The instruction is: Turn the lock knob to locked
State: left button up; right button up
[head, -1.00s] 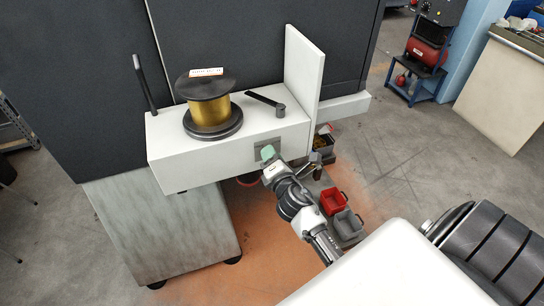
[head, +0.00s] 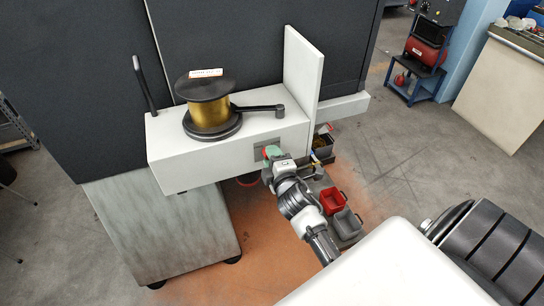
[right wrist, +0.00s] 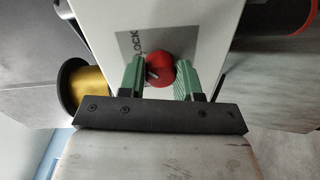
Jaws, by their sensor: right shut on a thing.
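The red round lock knob (right wrist: 160,68) sits on a grey plate marked "LOCK" (right wrist: 128,44) on the front of the white box (head: 205,165). My right gripper (right wrist: 160,80) has its green fingers on both sides of the knob and is shut on it. A small pale mark shows at the knob's lower left edge. In the head view my right gripper (head: 271,154) is at the box's front face and hides most of the knob. A black lever (head: 259,108) on top of the box reaches left to the gold wire spool (head: 209,115). My left gripper is not in view.
A white upright panel (head: 303,75) stands at the box's right end. A black rod (head: 144,82) rises at its left end. Red (head: 333,201) and grey (head: 347,223) bins sit below, right of my right arm.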

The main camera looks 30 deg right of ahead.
jog(key=shift+f, duration=0.1)
dwell(0.4)
jog(key=o, duration=0.9)
jog(key=shift+b+v, duration=0.85)
jog(key=shift+v, duration=4.55)
jog(key=shift+f, duration=0.1)
